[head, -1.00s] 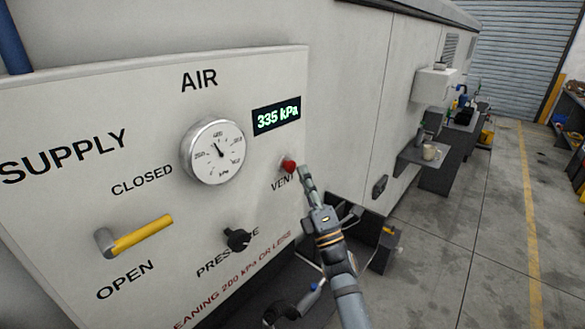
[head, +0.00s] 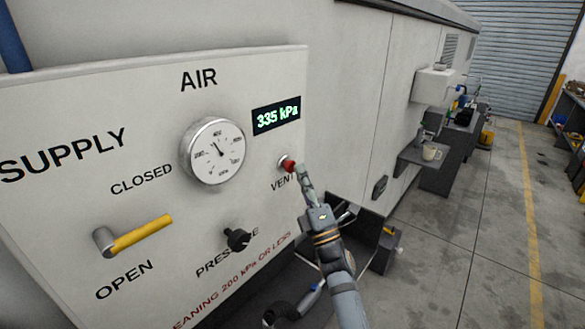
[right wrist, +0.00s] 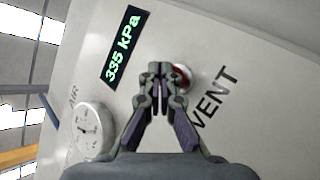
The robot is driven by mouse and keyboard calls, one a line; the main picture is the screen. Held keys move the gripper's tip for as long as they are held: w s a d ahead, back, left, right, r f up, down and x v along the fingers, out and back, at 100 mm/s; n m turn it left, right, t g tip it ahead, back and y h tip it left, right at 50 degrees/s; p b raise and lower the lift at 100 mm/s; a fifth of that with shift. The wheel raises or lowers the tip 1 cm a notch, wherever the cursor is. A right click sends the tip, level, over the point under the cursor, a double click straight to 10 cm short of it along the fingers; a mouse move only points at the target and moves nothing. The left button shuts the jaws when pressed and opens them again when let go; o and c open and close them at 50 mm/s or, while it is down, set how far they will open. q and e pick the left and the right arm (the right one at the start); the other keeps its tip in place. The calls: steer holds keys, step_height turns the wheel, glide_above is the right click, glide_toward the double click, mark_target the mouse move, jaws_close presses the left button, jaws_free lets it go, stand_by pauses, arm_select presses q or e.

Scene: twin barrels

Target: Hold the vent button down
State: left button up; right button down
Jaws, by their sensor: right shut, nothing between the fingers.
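The red vent button (head: 287,163) sits on the white air panel (head: 60,130), above the word VENT. My right gripper (head: 299,170) is shut and empty, its fingertips at the button's right edge in the head view. I cannot tell whether they touch it. In the right wrist view the shut fingertips (right wrist: 160,68) partly cover the red button (right wrist: 181,76). The digital display (head: 277,116) reads 335 kPa. My left gripper is not in view.
A round gauge (head: 214,151), a yellow supply lever (head: 140,236) and a black pressure knob (head: 237,239) are on the panel left of the button. A shelf with a mug (head: 430,152) stands further right.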

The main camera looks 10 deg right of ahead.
steer(key=shift+w+a, duration=0.3)
steer(key=shift+w, duration=0.15)
stand_by(0.5)
steer(key=shift+s, duration=0.1)
stand_by(0.7)
steer(key=shift+s+d, duration=0.55)
steer(key=shift+s, duration=0.1)
steer(key=shift+s+d+b, duration=0.45)
steer(key=shift+s+d, duration=0.3)
steer(key=shift+s, duration=0.25)
steer(key=shift+s+d+b, duration=0.45)
steer(key=shift+s+d, duration=0.3)
steer(key=shift+s, duration=0.25)
